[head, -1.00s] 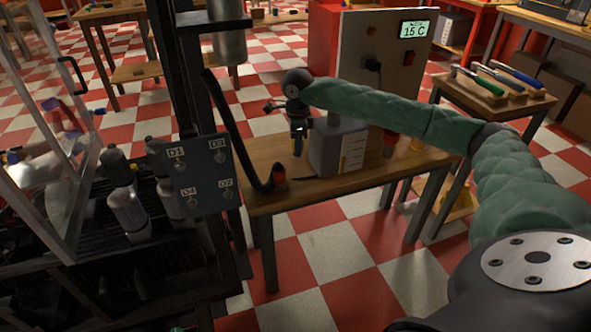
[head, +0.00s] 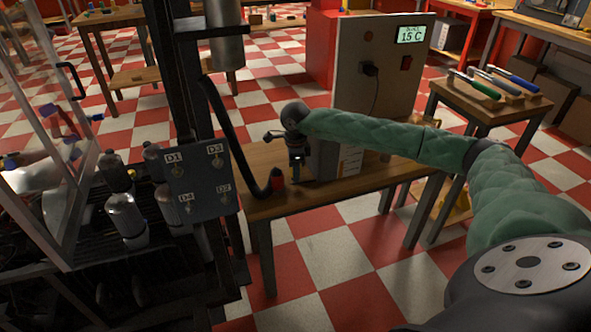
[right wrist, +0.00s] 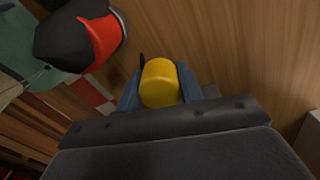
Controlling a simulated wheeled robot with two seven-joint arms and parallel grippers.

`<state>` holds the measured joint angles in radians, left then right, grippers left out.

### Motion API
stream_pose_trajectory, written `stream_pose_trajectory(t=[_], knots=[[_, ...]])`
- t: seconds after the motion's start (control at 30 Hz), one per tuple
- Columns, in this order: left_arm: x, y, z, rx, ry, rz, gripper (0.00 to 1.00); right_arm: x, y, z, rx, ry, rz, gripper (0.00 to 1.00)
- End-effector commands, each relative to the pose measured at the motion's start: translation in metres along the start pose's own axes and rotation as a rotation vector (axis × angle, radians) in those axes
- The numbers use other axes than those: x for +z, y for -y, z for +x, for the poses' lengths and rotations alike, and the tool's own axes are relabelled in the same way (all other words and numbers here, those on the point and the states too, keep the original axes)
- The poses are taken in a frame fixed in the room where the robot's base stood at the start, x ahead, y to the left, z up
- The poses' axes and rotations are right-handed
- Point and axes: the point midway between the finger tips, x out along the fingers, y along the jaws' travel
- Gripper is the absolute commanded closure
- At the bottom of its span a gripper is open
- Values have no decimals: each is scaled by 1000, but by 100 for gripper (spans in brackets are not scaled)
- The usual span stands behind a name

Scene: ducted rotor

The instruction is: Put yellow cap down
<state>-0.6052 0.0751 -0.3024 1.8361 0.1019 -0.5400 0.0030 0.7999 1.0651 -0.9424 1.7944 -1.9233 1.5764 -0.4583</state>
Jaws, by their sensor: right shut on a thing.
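The yellow cap (right wrist: 160,83) shows in the right wrist view, between the fingers of my right gripper (right wrist: 160,95). The gripper is shut on it, with the wooden table top beyond. In the head view my right gripper (head: 296,172) points down over the wooden table (head: 345,188), in front of a grey box-like container. The cap cannot be made out there. I cannot tell whether the cap touches the table. My left gripper is not in view.
A black hose with a red end (head: 277,180) stands left of my right gripper. The grey container (head: 325,160) is close behind it. A panel with labelled knobs (head: 197,178) is further left. The table's front right part is bare.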

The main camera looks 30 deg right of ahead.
Motion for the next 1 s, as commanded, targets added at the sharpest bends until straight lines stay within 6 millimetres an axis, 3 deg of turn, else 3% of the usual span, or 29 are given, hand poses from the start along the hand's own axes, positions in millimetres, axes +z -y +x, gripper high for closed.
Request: stream_pose_trajectory(t=[0.03, 0.13, 0.57, 1.0], knots=[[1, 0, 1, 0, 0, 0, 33, 0, 0, 2, 0, 0, 0, 61], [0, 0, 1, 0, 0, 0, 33, 0, 0, 1, 0, 0, 0, 41], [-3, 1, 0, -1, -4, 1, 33, 0, 0, -7, -1, 0, 0, 41], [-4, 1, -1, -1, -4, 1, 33, 1, 0, -86, -2, 1, -1, 41]])
